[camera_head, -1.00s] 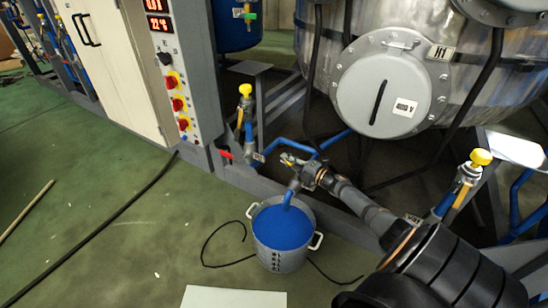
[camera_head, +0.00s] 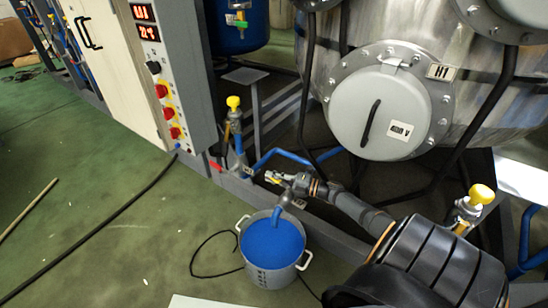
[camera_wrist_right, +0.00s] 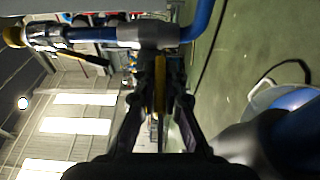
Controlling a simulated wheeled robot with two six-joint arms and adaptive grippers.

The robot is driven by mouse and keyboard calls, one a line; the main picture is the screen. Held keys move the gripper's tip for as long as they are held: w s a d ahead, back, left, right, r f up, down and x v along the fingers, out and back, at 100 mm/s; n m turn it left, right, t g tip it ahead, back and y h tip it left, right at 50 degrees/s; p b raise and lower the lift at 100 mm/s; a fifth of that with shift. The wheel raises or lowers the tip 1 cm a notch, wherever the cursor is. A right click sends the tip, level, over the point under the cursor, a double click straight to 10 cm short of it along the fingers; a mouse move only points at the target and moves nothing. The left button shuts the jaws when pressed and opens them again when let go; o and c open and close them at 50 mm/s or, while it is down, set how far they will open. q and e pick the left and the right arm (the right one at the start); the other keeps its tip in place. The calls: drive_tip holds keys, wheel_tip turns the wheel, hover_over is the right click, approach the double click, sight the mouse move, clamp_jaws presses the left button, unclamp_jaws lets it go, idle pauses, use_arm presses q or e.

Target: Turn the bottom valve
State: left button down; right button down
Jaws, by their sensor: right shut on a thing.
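The bottom valve (camera_head: 272,177) sits on a spout low at the front of the steel vessel, above a grey pot (camera_head: 257,276). The blue end of its spout (camera_head: 278,214) points down into the pot, which holds blue liquid. My right gripper (camera_head: 287,180) is at the valve, its arm reaching in from the lower right. In the right wrist view a thin yellow handle (camera_wrist_right: 159,85) stands between the fingers of the gripper (camera_wrist_right: 160,92), which are closed on it. The gripper partly hides the valve body. My left gripper is not in view.
A valve with a yellow knob (camera_head: 233,103) stands left of the vessel, and another (camera_head: 481,194) at the right. The control panel (camera_head: 172,90) with red switches is at the upper left. A black hose (camera_head: 110,237) lies on the open green floor.

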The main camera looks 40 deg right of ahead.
drive_tip(key=shift+a, duration=0.1)
drive_tip(key=c, duration=1.5)
unclamp_jaws()
drive_tip(key=shift+o, duration=0.4)
drive_tip(key=shift+r, duration=0.1)
